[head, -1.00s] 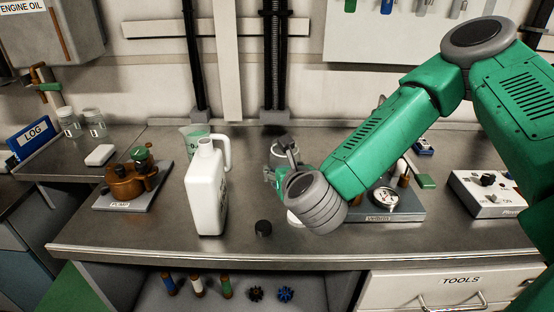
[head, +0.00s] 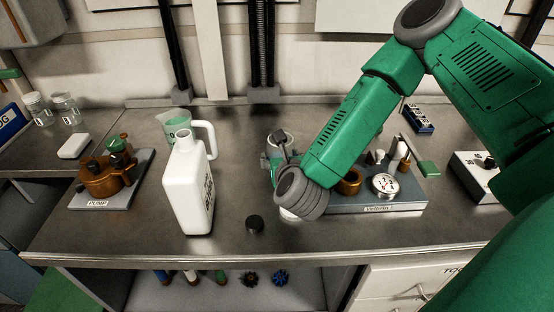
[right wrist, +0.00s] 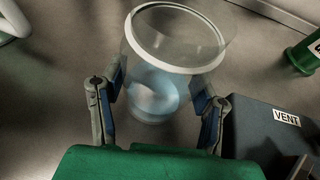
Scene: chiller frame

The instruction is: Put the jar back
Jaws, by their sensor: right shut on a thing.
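A clear jar (right wrist: 175,45) with a pale rim and a bluish-white lower part stands between the fingers of my right gripper (right wrist: 160,88) in the right wrist view. The two fingers press its sides. In the head view the jar (head: 284,137) shows only in part behind my right gripper (head: 276,160) and wrist, over the middle of the bench. I cannot tell whether its base touches the bench. Two more lidded jars, a left one (head: 38,109) and a right one (head: 66,108), stand at the far left. My left gripper is not in view.
A grey gauge board (head: 350,207) is just right. A pump (head: 101,178) sits at the left. The bench (head: 130,235) is bare near its front edge.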

